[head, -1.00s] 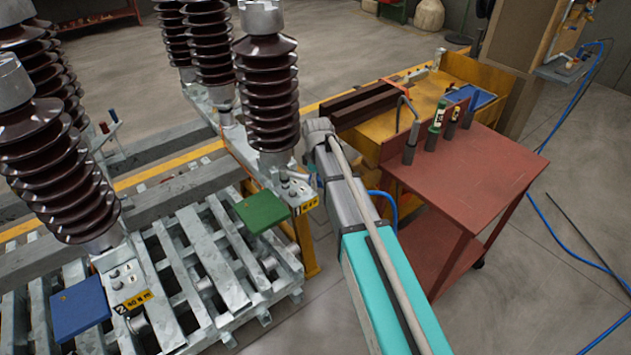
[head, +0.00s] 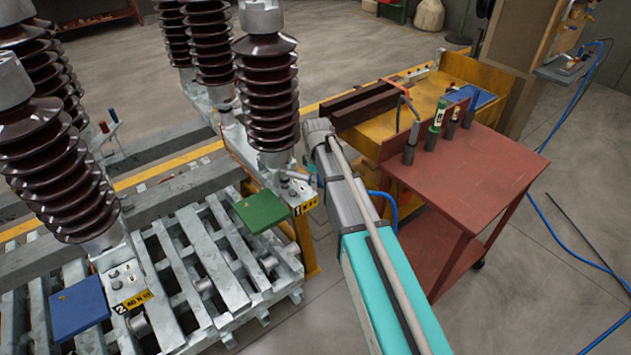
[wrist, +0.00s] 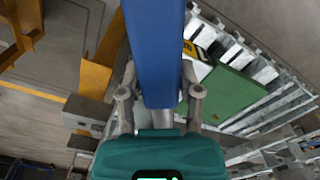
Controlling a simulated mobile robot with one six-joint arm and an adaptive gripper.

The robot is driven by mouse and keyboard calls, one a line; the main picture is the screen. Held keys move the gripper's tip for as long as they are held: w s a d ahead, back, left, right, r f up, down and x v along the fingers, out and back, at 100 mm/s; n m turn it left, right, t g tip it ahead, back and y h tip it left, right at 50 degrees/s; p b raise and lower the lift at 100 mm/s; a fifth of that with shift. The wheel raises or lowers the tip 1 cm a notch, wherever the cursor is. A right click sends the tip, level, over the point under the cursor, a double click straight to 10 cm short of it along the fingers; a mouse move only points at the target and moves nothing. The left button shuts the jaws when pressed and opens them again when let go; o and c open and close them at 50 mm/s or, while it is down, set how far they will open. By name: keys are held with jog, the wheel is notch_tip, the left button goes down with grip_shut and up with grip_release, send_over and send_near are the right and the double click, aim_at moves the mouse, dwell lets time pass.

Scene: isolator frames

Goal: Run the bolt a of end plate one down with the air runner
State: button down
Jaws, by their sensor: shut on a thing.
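End plate one (head: 297,190), with the yellow label 1, is a pale metal plate under the near brown insulator. Small bolts stand on it, but I cannot tell which is bolt a. In the wrist view, my gripper (wrist: 160,102) is shut with a finger on each side of a long blue body, apparently the air runner (wrist: 155,50). The runner's far end runs out of the top of that view, so its contact with a bolt is hidden. In the head view my arm ends right beside the plate and hides the gripper.
A green tray (head: 262,212) sits beside end plate one, also seen in the wrist view (wrist: 235,103). A blue tray (head: 78,308) is by end plate two (head: 125,275). A red cart (head: 465,160) with tools in holders stands right of my arm.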

jog(key=shift+f+b, duration=1.2)
jog(key=shift+f, duration=0.1)
dwell(2.5)
jog(key=shift+r, duration=0.15)
jog(key=shift+r+p, duration=3.4)
jog(key=shift+p, duration=0.15)
jog(key=shift+s, duration=0.1)
